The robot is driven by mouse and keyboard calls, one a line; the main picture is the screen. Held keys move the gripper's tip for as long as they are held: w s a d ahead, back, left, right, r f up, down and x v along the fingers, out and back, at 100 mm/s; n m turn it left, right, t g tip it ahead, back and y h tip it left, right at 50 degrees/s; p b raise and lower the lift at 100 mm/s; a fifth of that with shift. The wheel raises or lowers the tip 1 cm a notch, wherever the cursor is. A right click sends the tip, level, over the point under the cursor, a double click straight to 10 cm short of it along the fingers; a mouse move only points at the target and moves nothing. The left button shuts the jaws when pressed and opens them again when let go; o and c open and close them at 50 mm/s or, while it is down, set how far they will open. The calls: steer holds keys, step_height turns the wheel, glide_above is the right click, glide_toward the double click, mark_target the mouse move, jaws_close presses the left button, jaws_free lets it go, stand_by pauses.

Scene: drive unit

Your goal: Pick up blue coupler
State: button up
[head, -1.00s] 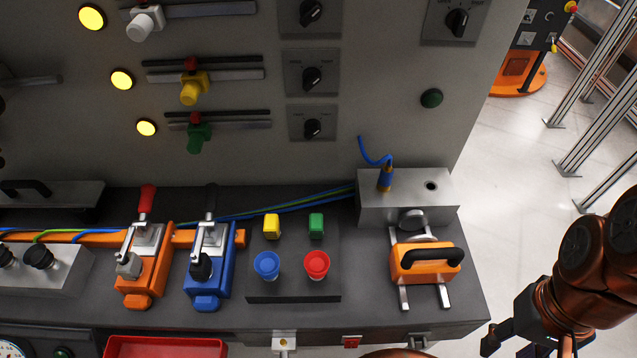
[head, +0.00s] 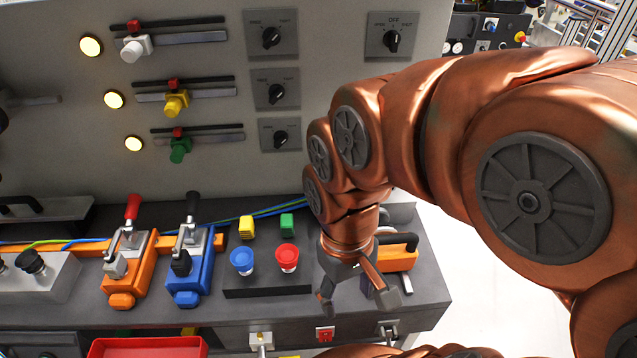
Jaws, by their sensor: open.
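The blue coupler, a blue plug with a cable standing in a grey box in the earlier view, is now hidden behind my arm. Only a bit of the grey box (head: 400,214) shows at the right of my wrist. My gripper (head: 360,298) is open and empty. It points down over the front right of the bench, in front of the grey box, beside the orange block with a black handle (head: 400,258).
A dark block with a blue knob (head: 242,261), a red knob (head: 287,257) and yellow and green buttons stands left of my gripper. Blue (head: 188,276) and orange (head: 130,280) lever clamps are farther left. A red tray (head: 148,348) is at the front.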

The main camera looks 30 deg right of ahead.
steer(key=w+d+f+n+t+y+b, duration=0.1)
steer(key=w+d+n+b, duration=0.15)
steer(key=w, duration=0.85)
steer(key=w+d+f+n+t+b, duration=0.1)
steer(key=w+d+b, duration=0.3)
steer(key=w, duration=0.7)
steer(key=w+d+f+n+b, duration=0.1)
steer(key=w+d+f, duration=0.1)
steer(key=w+d, duration=0.2)
steer(key=w+d+f+b, duration=0.2)
steer(key=w+d, duration=0.3)
steer(key=d, duration=0.2)
steer(key=w+d+f+n+t+b, duration=0.1)
steer(key=w+d+f+b, duration=0.1)
steer(key=w+d, duration=0.3)
steer(key=shift+w+d+f+n, duration=0.15)
steer(key=shift+d+f+n, duration=0.1)
steer(key=shift+f+n, duration=0.15)
steer(key=shift+w+d+f, duration=0.1)
steer(key=shift+d+f, duration=0.15)
steer(key=shift+f, duration=0.2)
steer(key=shift+w+a+f+p, duration=0.1)
steer(key=shift+f+p, duration=0.45)
steer(key=shift+f, duration=1.25)
steer(key=shift+a+f+p, duration=0.1)
steer(key=shift+f+p, duration=0.4)
steer(key=shift+f, duration=1.25)
jaws_close()
